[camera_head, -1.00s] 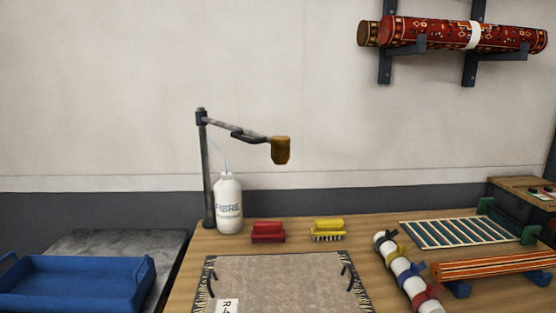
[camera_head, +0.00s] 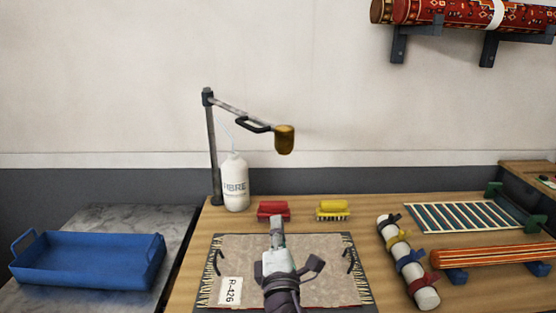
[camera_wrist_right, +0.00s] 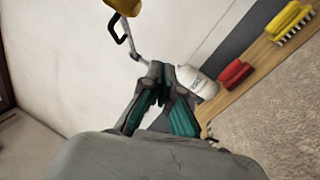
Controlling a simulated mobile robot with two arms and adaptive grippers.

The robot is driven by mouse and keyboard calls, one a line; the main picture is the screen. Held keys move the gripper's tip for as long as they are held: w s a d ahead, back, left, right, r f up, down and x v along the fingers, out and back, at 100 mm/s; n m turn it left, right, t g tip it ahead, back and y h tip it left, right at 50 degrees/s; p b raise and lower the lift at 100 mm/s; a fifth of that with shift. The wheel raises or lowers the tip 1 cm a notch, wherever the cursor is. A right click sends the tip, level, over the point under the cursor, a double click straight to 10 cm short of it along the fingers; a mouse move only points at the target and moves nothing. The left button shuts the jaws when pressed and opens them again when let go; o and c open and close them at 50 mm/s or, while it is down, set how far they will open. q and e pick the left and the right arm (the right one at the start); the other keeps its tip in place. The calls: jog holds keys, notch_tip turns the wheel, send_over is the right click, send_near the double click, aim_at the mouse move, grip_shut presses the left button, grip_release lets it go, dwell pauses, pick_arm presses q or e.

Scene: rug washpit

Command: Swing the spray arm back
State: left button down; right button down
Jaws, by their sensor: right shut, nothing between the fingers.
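The spray arm (camera_head: 246,112) reaches out to the right from the top of a dark post (camera_head: 213,150) at the table's back left. It has a black loop handle (camera_head: 252,126) under it and a brass-coloured spray head (camera_head: 285,139) at its end. The head also shows at the top of the right wrist view (camera_wrist_right: 124,6), with the handle (camera_wrist_right: 117,28) beside it. My right gripper (camera_head: 277,222) is over the rug, below and apart from the spray arm. In the right wrist view its fingers (camera_wrist_right: 158,78) are shut and empty. My left gripper is out of view.
A white FIBRE bottle (camera_head: 235,185) stands beside the post. A red brush (camera_head: 273,210) and a yellow brush (camera_head: 333,210) lie behind the fringed rug (camera_head: 240,255). A white roll with coloured straps (camera_head: 407,265) lies to the right. A blue tray (camera_head: 85,262) sits at left.

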jog(key=shift+n+t+y, duration=0.4)
jog(key=shift+n+t, duration=0.2)
jog(key=shift+n, duration=0.2)
jog(key=r, duration=0.1)
jog(key=a+r, duration=0.1)
jog(key=r, duration=0.2)
jog(key=shift+s+a, duration=0.25)
jog(key=shift+a, duration=0.1)
jog(key=d+p+x, duration=0.1)
jog(key=p+x, duration=0.1)
jog(key=x, duration=0.4)
jog(key=d+r+p+x, duration=0.1)
jog(key=p+x, duration=0.1)
jog(key=x, duration=0.5)
jog(key=shift+d+p, duration=0.3)
jog(key=shift+d, duration=0.1)
jog(key=shift+d, duration=0.1)
